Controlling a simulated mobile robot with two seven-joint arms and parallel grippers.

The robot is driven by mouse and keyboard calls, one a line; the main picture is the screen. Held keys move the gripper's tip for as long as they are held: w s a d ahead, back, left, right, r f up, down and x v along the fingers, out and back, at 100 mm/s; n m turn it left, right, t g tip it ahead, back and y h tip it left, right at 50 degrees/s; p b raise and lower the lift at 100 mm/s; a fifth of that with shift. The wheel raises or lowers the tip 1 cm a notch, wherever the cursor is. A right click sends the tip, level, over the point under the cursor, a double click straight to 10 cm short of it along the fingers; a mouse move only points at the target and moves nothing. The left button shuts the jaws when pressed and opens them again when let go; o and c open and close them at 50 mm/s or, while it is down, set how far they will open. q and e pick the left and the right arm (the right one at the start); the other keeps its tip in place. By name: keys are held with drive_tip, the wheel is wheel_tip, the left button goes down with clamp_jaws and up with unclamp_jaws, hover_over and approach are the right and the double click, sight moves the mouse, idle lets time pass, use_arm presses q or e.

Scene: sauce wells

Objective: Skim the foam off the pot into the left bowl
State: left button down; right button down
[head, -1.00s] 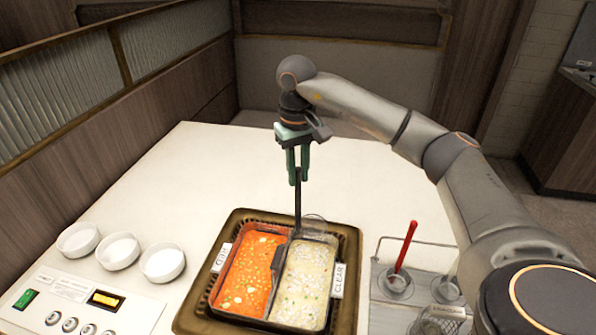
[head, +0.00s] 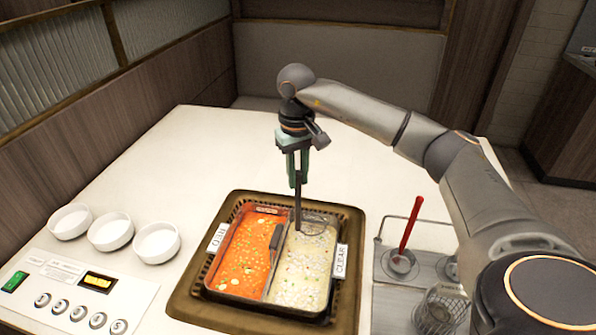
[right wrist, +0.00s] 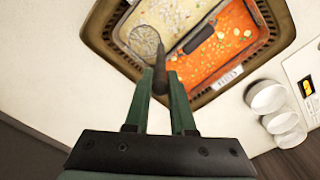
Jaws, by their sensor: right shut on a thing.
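The pot (head: 262,296) is split by a divider into a red broth (head: 243,262) and a pale clear broth (head: 302,272) with whitish foam patches and green bits. My right gripper (head: 298,181) is above the pot's far end, shut on the dark upright handle of a skimmer (head: 298,208). The skimmer's round mesh head (right wrist: 146,41) is at the far end of the clear side, seemingly at the broth surface. The left bowl (head: 70,221) is white, the leftmost of three, and looks empty. My left gripper is not in view.
Two more white bowls (head: 111,232) (head: 157,243) stand beside the left one. A control panel (head: 75,296) lies in front of them. A rack (head: 384,268) with a red-handled ladle (head: 411,224) and a wire basket (head: 440,309) is right of the pot. The back table is clear.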

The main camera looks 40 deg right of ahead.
sight(298, 192)
drive_tip(key=shift+f+b, duration=0.4)
drive_tip(key=shift+f, duration=0.45)
wheel_tip(298, 192, down, 2)
drive_tip(key=shift+b, duration=0.55)
drive_tip(key=shift+f+b, duration=0.35)
drive_tip(key=shift+f, duration=0.2)
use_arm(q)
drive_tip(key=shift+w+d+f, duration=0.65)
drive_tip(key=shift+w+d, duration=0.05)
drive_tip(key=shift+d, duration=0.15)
use_arm(e)
drive_tip(key=shift+f, duration=0.1)
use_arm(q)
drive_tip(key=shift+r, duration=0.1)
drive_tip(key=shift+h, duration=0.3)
